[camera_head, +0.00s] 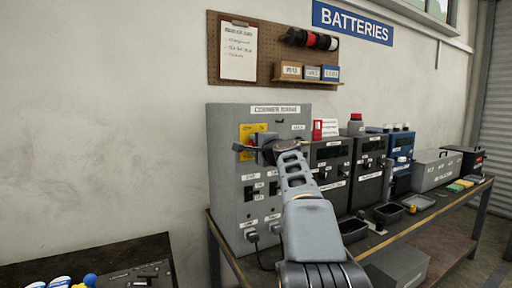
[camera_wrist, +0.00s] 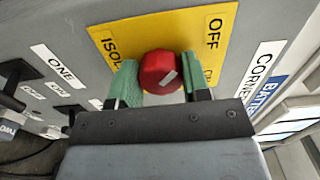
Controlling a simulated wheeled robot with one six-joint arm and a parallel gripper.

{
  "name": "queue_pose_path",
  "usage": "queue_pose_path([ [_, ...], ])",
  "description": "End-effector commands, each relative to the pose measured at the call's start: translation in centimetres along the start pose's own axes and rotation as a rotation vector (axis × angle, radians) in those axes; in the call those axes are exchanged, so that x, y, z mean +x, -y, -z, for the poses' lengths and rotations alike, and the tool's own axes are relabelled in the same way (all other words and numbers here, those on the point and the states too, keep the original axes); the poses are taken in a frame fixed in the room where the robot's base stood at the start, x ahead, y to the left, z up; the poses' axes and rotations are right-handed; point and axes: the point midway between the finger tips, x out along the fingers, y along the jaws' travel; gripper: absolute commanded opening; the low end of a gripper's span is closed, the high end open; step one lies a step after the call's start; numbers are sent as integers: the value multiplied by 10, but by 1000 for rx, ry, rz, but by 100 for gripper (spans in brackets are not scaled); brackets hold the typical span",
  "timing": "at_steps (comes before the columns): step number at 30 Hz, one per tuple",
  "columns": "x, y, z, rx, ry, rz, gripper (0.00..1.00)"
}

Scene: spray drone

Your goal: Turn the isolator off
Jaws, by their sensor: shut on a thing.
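The isolator is a red knob (camera_wrist: 160,70) on a yellow plate (camera_wrist: 190,30) on the grey cabinet. In the wrist view the plate reads "ISOL…" on the left and "OFF" at upper right, with a partly hidden label below "OFF". A white mark on the knob slants up and right; I cannot tell which label it points to. My gripper (camera_wrist: 158,84) is shut on the knob, one green fingertip on each side. In the head view my gripper (camera_head: 262,148) covers the knob, and part of the yellow plate (camera_head: 246,131) shows behind it.
The grey cabinet (camera_head: 228,180) has more switches, labels and plugged leads below the plate. Chargers (camera_head: 330,155) and a blue unit (camera_head: 401,146) stand to its right on the bench (camera_head: 450,218). A pegboard (camera_head: 263,65) hangs above. The wall on the left is bare.

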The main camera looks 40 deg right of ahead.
Motion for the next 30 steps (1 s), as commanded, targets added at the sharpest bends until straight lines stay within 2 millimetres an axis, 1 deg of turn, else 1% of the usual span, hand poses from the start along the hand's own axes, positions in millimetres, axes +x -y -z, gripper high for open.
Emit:
queue_pose_path([
  [5,0,0,0,-3,0,-1,20],
  [6,0,0,0,-3,0,-1,47],
  [13,0,0,0,-2,0,0,69],
  [20,0,0,0,-1,0,0,69],
  [23,-6,0,0,-1,-1,1,69],
  [26,-18,-1,1,-1,-2,1,69],
  [30,-46,-1,1,-2,-4,2,69],
])
